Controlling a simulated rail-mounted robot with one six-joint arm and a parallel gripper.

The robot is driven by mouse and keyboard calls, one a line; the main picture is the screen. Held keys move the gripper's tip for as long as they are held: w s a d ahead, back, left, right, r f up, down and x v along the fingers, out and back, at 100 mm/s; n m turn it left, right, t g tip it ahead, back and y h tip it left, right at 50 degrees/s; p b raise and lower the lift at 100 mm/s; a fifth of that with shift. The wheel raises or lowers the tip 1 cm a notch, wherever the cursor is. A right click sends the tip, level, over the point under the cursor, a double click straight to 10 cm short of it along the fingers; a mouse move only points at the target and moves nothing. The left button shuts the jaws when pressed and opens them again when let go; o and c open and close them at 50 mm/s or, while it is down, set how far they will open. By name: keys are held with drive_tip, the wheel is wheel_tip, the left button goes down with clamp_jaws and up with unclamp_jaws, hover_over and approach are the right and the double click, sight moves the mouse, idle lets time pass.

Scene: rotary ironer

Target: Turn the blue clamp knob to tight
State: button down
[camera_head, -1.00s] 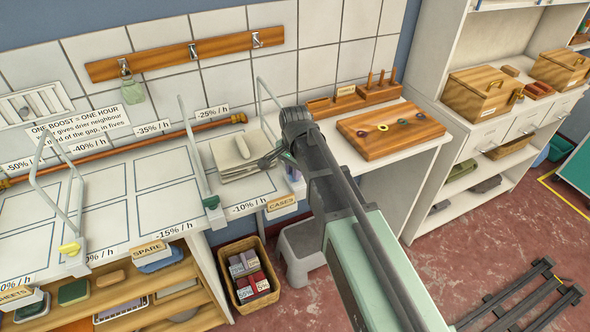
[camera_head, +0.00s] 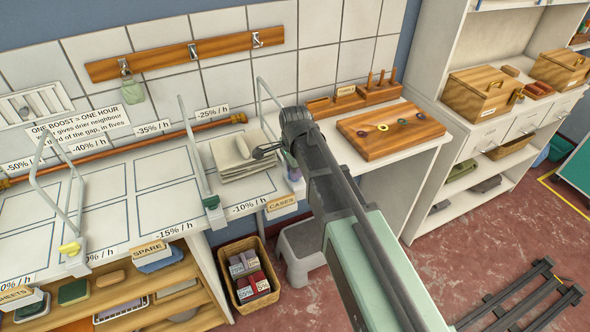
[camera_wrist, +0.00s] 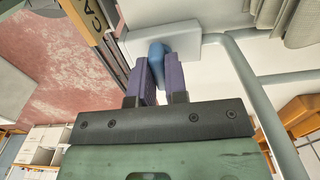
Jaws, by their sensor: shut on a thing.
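The blue clamp knob (camera_wrist: 156,52) shows in the wrist view between the two purple fingers of my gripper (camera_wrist: 158,70). The fingers are shut on it, one on each side. The knob sits at a pale clamp block (camera_wrist: 185,38) at the foot of a grey metal rail (camera_wrist: 250,85). In the head view my gripper (camera_head: 294,173) is at the bench's front edge, right of the CASES label, and my arm hides most of the knob. Whether the knob is tight cannot be told.
A green knob (camera_head: 211,202) and a yellow knob (camera_head: 70,248) sit on other rails to the left. Folded cloths (camera_head: 240,158) lie close by on the bench. A wooden board with rings (camera_head: 390,131) is to the right. A basket (camera_head: 252,276) and a grey stool (camera_head: 299,250) stand below.

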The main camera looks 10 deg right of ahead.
drive_tip(key=c, duration=1.1)
unclamp_jaws()
drive_tip(key=shift+c, duration=0.2)
drive_tip(key=shift+r, duration=0.1)
wheel_tip(320, 180, up, 11)
drive_tip(key=p, duration=1.1)
drive_tip(key=shift+f, duration=0.2)
